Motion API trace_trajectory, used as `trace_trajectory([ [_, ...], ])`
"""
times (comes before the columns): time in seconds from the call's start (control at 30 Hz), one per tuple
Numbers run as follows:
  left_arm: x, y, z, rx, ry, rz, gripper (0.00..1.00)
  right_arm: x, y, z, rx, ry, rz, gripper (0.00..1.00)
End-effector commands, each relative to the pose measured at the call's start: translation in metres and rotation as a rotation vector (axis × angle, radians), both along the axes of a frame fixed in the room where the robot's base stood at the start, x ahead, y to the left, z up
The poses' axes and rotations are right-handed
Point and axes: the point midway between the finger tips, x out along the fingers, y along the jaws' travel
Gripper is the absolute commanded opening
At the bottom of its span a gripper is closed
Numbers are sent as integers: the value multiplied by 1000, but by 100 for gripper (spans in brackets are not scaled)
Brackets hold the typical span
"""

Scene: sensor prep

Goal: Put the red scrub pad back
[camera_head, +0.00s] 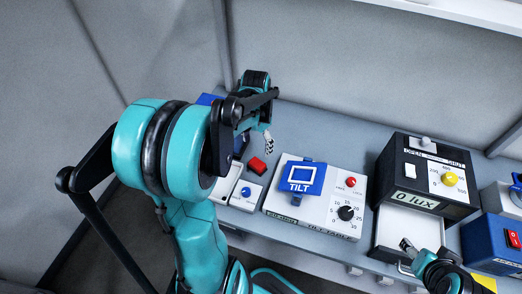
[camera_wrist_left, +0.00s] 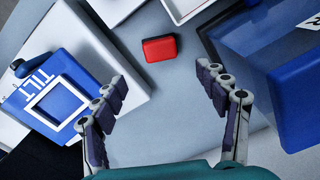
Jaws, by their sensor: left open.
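The red scrub pad (camera_head: 257,165) lies flat on the grey bench, left of the white tilt table. In the left wrist view the red scrub pad (camera_wrist_left: 159,48) sits beyond my fingertips, roughly centred between them, with bench surface showing around it. My left gripper (camera_head: 268,143) is above and behind the pad in the head view. In the left wrist view my left gripper (camera_wrist_left: 162,82) is open and empty, its fingers wide apart. My right gripper (camera_head: 408,246) is at the lower right by the lux box's white tray; its jaw gap is unclear.
The tilt table (camera_head: 327,210) with its blue plate stands right of the pad. A white unit with a blue knob (camera_head: 247,191) is in front. A blue container (camera_wrist_left: 285,100) stands close to my right finger. The black lux box (camera_head: 420,178) is farther right.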

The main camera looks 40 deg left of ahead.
Motion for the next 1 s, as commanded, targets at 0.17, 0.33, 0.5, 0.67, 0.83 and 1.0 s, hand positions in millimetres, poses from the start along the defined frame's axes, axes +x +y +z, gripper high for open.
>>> trace_trajectory([
  [0.17, -6, -30, 23, 27, -72, 5, 73, 0, 0, 0, 0, 0, 0, 57],
  [0.33, -23, -87, 53, 57, -239, 23, 73, 0, 0, 0, 0, 0, 0, 57],
  [0.5, -47, -137, 70, 43, -420, 48, 73, 0, 0, 0, 0, 0, 0, 57],
  [0.67, -65, -167, 74, 4, -546, 66, 73, 0, 0, 0, 0, 0, 0, 57],
  [0.83, -74, -181, 74, -25, -609, 79, 73, 0, 0, 0, 0, 0, 0, 57],
  [1.0, -74, -182, 74, -29, -619, 82, 73, 0, 0, 0, 0, 0, 0, 57],
])
